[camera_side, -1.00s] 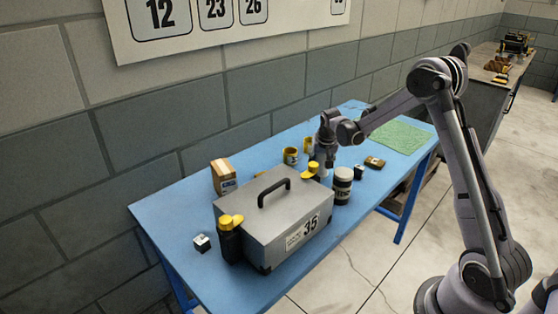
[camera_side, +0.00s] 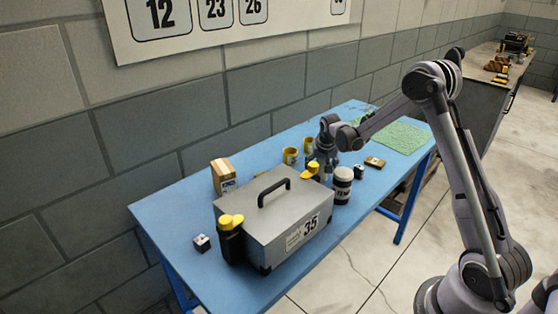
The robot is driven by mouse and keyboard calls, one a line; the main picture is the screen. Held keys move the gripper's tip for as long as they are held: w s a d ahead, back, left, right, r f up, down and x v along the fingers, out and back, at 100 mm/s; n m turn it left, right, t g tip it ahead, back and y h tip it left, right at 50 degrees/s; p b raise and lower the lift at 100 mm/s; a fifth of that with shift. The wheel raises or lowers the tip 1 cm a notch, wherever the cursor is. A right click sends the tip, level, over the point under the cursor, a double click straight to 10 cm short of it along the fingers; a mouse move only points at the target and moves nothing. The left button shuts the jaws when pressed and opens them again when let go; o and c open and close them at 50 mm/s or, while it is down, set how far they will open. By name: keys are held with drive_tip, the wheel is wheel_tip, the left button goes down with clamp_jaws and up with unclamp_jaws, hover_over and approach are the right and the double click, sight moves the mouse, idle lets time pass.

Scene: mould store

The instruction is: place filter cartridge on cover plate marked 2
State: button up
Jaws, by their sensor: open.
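No plate marked 2 can be made out.
A grey case (camera_side: 275,218) marked 35, with a black handle, fills the table (camera_side: 170,222) front. A yellow-capped black bottle (camera_side: 230,240) stands at its left. A green mat (camera_side: 400,137) lies at right.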

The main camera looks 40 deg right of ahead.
sight(324, 160)
drive_tip(key=v, duration=1.2)
drive_tip(key=s+a+r+n+t+y, duration=0.1)
drive_tip(key=s+a+r+n, duration=0.1)
drive_tip(key=s+a+r, duration=0.35)
drive_tip(key=s+a+r+n+t, duration=0.1)
drive_tip(key=s+a+r+n, duration=0.15)
drive_tip(key=a, duration=0.55)
drive_tip(key=s+a+f+n+t+y, duration=0.2)
drive_tip(key=s+a+n, duration=0.2)
drive_tip(key=s+a, duration=0.5)
drive_tip(key=s, duration=0.3)
drive_tip(key=shift+f, duration=0.25)
drive_tip(key=shift+a+n, duration=0.1)
drive_tip(key=shift+n, duration=0.15)
drive_tip(key=shift+o, duration=0.7)
drive_tip(key=shift+w, duration=0.1)
